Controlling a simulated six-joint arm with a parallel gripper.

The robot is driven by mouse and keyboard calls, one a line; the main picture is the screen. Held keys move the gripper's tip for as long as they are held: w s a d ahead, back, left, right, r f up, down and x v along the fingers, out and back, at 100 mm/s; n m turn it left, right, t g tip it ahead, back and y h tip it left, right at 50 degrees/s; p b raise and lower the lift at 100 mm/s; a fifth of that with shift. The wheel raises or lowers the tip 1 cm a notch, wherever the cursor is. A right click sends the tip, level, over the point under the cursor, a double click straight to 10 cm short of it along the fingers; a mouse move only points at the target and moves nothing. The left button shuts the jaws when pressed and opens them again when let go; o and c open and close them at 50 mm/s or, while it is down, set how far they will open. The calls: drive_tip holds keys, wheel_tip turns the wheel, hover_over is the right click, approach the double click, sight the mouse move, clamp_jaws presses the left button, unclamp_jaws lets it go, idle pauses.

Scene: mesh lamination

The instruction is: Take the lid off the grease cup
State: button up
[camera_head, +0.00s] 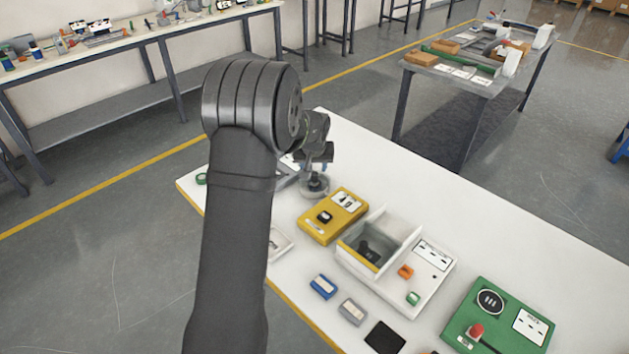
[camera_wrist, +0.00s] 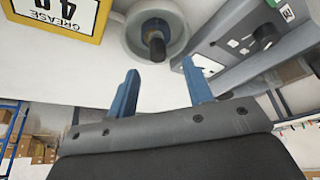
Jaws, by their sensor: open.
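The grease cup (camera_head: 314,190) is a round, pale grey cup on the white table, just below my gripper in the head view. It also shows in the wrist view (camera_wrist: 135,38), top middle. A dark upright knob (camera_wrist: 155,44) stands at its middle, apparently on the lid; I cannot make out the seam between lid and cup. My gripper (camera_wrist: 160,67) is open, its two blue fingers apart and empty. The fingertips point toward the knob and appear short of it. In the head view, my arm hides part of the area around the cup.
A yellow grease box (camera_head: 316,226) stands close to the cup. A grey device (camera_wrist: 245,38) is on its other side in the wrist view. A white open bin (camera_head: 378,267) and a green box with a red button (camera_head: 510,306) stand farther right. The table's far right is clear.

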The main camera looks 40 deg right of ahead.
sight(315, 174)
drive_tip(key=shift+x, duration=2.8)
drive_tip(key=shift+d+r, duration=0.1)
drive_tip(key=shift+d, duration=0.05)
clamp_jaws()
